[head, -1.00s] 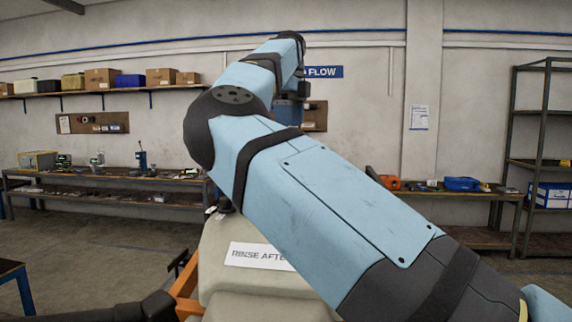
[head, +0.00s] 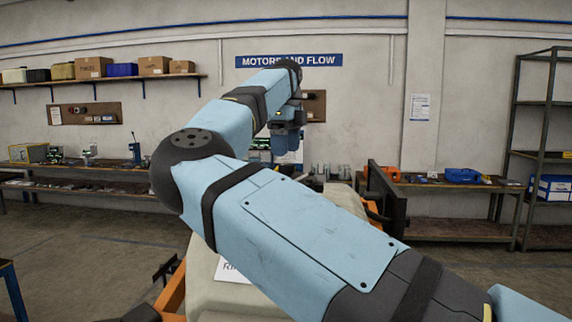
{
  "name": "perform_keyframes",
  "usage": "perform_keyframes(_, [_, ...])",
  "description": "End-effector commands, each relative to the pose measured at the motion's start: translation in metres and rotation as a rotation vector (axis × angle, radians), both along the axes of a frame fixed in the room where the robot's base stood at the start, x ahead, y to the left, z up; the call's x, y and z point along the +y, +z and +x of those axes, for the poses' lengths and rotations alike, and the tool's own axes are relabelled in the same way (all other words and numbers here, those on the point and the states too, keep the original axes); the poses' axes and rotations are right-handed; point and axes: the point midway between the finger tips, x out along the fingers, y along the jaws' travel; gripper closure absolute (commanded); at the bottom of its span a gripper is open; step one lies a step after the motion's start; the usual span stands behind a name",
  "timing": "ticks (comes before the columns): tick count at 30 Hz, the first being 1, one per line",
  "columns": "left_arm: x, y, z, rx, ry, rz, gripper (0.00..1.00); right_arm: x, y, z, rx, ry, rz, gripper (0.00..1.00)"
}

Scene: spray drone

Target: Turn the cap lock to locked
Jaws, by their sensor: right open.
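My right arm crosses the head view from the lower right and hides much of what lies behind it. Its gripper (head: 287,146) hangs down beyond the elbow, near the centre; it is open, small and partly blocked by my forearm. A pale cream tank (head: 238,296) of the drone lies below the arm, with a partly covered white label (head: 229,271). The cap lock cannot be made out. I cannot tell how far the gripper is from it. My left gripper is out of view.
An orange frame part (head: 172,293) shows beside the tank. A dark upright panel (head: 388,198) stands right of the arm. Benches with tools (head: 75,187) line the back wall, and a metal shelf rack (head: 513,150) stands at the right. The floor at left is largely clear.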

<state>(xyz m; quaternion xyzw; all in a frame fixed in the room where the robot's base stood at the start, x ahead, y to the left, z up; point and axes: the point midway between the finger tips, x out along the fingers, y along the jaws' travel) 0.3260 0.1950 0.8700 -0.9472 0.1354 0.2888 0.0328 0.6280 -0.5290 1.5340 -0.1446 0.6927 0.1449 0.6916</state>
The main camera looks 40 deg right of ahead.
Motion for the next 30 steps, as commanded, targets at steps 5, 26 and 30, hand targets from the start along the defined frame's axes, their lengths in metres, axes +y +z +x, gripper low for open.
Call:
perform_keyframes(5, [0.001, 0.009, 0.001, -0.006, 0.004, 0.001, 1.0, 0.0, -0.03, 0.0, 0.001, 0.0, 0.002, 0.33])
perform_keyframes(26, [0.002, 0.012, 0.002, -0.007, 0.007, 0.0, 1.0, 0.0, -0.052, 0.0, 0.0, 0.001, 0.0, 0.72])
perform_keyframes(30, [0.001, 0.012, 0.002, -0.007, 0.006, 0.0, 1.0, 0.0, -0.052, 0.0, 0.0, 0.0, 0.0, 0.83])
